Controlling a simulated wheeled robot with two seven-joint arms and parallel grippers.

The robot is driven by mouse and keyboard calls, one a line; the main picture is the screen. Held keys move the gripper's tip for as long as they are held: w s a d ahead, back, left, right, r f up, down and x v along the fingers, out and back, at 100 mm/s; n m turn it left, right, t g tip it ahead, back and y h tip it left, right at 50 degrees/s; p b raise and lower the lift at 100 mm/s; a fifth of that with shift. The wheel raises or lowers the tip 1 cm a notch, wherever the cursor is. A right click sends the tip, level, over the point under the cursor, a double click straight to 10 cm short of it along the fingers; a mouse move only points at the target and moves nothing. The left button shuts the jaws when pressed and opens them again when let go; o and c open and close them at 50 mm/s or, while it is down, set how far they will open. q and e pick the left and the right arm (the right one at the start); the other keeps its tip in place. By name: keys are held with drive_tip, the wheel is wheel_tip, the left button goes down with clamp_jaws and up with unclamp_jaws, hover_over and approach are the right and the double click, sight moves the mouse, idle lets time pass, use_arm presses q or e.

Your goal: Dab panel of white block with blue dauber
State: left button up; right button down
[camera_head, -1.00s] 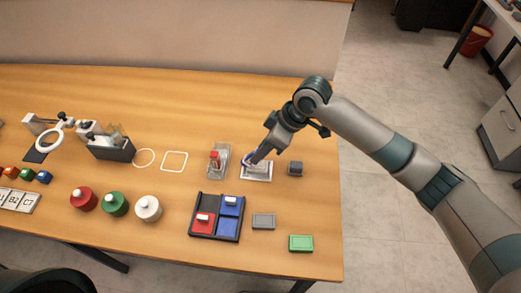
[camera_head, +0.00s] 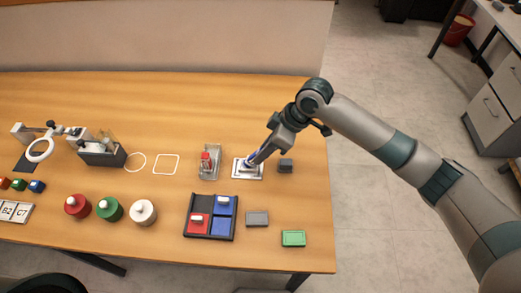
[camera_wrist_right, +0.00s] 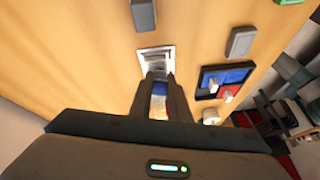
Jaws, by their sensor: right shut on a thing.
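My right gripper (camera_head: 252,160) is shut on the blue dauber (camera_wrist_right: 159,90), which shows as a blue and white piece between the fingers in the wrist view. The fingers point down at the white block (camera_head: 240,174), a pale rectangular piece with a light frame, near the right side of the table. The block also shows in the wrist view (camera_wrist_right: 142,65), just beyond the fingertips. The dauber's tip is hidden by the fingers, so I cannot tell whether it touches the panel. My left gripper is out of view.
A clear holder with a red piece (camera_head: 206,162) stands close left of the block. A dark small block (camera_head: 286,166) is close right. In front are a black tray (camera_head: 188,225) with red and blue cells, a grey block (camera_head: 257,219) and a green block (camera_head: 293,238).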

drive_tip(key=shift+d, duration=0.1)
drive_tip(key=shift+d+r+p, duration=0.1)
drive_tip(key=shift+d+p, duration=0.5)
drive_tip(key=shift+d, duration=0.2)
drive_tip(key=shift+d+p, duration=0.3)
drive_tip(key=shift+d, duration=0.5)
drive_tip(key=shift+p, duration=0.35)
drive_tip(key=shift+s+a+p, duration=0.1)
drive_tip(key=shift+a+p, duration=0.3)
drive_tip(key=shift+a, duration=0.9)
drive_tip(key=shift+a+f, duration=0.25)
drive_tip(key=shift+a, duration=0.25)
